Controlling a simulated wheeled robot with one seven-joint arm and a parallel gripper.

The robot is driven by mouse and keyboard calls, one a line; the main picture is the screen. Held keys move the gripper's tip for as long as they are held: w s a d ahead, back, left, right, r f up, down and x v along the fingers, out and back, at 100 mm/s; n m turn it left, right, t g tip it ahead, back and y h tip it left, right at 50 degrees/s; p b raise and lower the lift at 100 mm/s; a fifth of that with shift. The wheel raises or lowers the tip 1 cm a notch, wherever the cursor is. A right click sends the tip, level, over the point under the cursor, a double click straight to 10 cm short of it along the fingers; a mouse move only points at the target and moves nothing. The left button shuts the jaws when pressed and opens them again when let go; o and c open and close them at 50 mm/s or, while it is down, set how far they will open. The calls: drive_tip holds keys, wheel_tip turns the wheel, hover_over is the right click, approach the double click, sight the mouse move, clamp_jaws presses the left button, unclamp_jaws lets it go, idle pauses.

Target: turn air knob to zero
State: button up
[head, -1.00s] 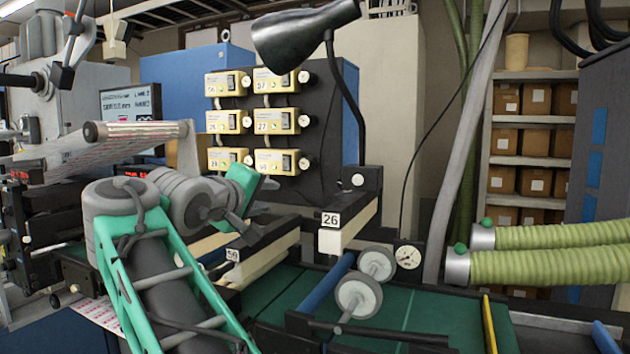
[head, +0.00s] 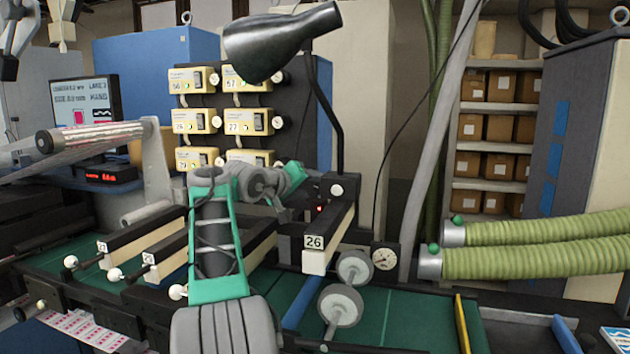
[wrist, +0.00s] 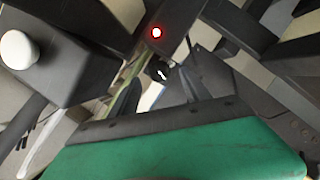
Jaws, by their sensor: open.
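In the wrist view, a small dark round knob (wrist: 160,71) with a white pointer mark sits just below a lit red lamp (wrist: 156,32). I take it to be the air knob; its scale is too small to read. My gripper (wrist: 158,98) is open, its dark fingers pointing toward the knob from either side, apart from it, with nothing between them. In the head view, the red lamp (head: 319,208) shows below the lamp post, near the bar marked 26 (head: 314,241). The knob cannot be made out there, and my gripper is largely hidden behind my arm.
A round dial gauge (head: 385,258) and two grey rollers (head: 341,305) stand right of the bar. A desk lamp (head: 275,40) overhangs the yellow control boxes (head: 195,121). Green hoses (head: 545,245) lie at right. A white ball knob (wrist: 18,49) is close at left in the wrist view.

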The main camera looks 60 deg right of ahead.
sight(318, 186)
drive_tip(key=shift+p+x, duration=0.3)
drive_tip(key=shift+x, duration=1.2)
drive_tip(key=shift+c, duration=0.5)
clamp_jaws()
